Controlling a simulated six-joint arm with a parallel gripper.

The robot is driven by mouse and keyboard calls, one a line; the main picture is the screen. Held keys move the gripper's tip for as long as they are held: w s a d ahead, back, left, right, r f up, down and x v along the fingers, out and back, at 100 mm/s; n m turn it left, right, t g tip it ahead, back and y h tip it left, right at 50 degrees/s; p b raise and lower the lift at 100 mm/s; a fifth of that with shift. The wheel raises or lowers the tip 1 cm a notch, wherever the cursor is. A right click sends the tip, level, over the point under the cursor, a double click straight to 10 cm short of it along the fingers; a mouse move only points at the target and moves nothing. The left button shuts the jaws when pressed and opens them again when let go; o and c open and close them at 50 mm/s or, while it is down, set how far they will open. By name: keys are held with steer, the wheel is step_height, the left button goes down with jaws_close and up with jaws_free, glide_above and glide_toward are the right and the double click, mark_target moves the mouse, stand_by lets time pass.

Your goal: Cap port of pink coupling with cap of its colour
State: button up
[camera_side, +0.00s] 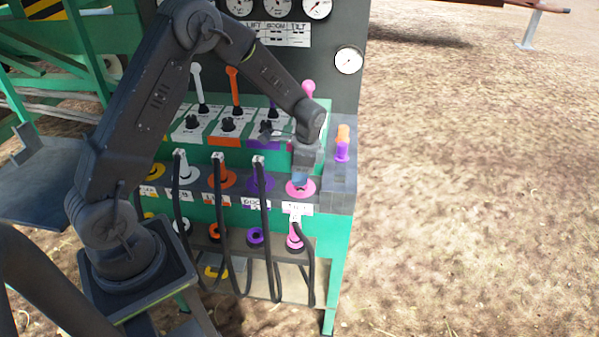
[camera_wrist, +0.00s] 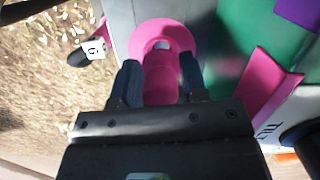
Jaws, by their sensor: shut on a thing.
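My gripper (camera_side: 300,176) is shut on a pink cap and points down at the pink port ring (camera_side: 300,189) at the right end of the port row. In the wrist view, the pink cap (camera_wrist: 160,82) sits between the two dark fingers (camera_wrist: 160,86). The pink port ring (camera_wrist: 142,40) is just beyond the cap, with a small pale metal part at its middle. I cannot tell whether the cap touches the port. A pink coupling (camera_side: 295,240) on a dark hose hangs below, under the white label.
Orange and purple caps (camera_side: 342,145) stand at the right end of the shelf. Purple (camera_side: 261,183), orange (camera_side: 223,179) and white (camera_side: 188,175) ports lie to the left, some with dark hoses. Levers (camera_side: 234,88) and gauges stand behind. Open ground lies to the right.

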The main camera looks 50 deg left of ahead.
steer(key=shift+f, duration=1.1)
stand_by(1.4)
stand_by(0.4)
steer(key=o, duration=1.4)
steer(key=shift+r, duration=0.1)
steer(key=shift+w+r, duration=0.15)
steer(key=shift+r, duration=3.4)
